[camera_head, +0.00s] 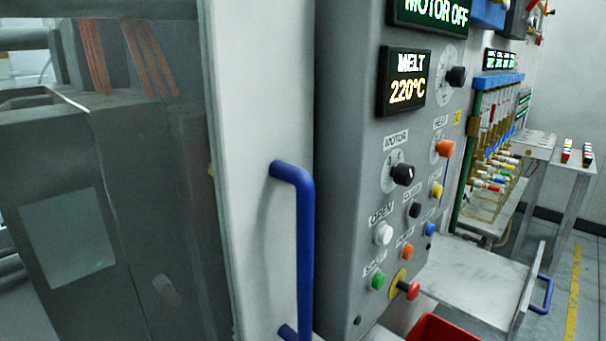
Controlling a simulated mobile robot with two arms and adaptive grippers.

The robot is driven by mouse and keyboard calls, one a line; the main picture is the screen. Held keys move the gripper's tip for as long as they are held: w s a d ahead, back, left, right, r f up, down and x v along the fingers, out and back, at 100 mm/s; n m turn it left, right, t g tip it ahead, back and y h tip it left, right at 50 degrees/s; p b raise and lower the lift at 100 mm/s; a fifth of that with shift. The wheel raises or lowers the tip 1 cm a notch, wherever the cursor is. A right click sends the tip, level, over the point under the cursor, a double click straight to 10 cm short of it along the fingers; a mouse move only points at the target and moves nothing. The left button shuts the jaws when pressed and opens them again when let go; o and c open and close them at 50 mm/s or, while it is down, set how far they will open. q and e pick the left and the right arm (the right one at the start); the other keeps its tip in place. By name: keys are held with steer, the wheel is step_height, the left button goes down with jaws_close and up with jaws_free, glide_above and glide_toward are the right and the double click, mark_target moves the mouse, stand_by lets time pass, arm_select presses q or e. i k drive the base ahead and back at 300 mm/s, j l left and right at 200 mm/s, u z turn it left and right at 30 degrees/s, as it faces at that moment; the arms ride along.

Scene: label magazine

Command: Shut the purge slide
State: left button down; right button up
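No label in view reads purge slide. A light grey sliding panel (485,282) with an upright front plate sticks out low on the right, below the control panel, and looks pulled out. A small blue handle (546,293) is on its front plate. A large pale door or guard frame (255,110) with a clear window stands at the centre left, with a long upright blue handle (305,250). I cannot tell from the picture alone which of the two is the purge slide. Neither of my grippers is in view.
A grey control panel (345,150) carries knobs, buttons and displays reading "MOTOR OFF" and "MELT 220°C". A red bin (440,330) stands at the bottom edge, close to the pulled-out panel. Tables (570,163) stand further back right. Floor with a yellow line (572,290) is clear at right.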

mark_target(494, 290)
steer(key=k+l+z, duration=0.15)
steer(key=z, duration=0.25)
steer(key=l+z, duration=0.35)
steer(key=k+l+z, duration=0.1)
steer(key=l+z, duration=0.3)
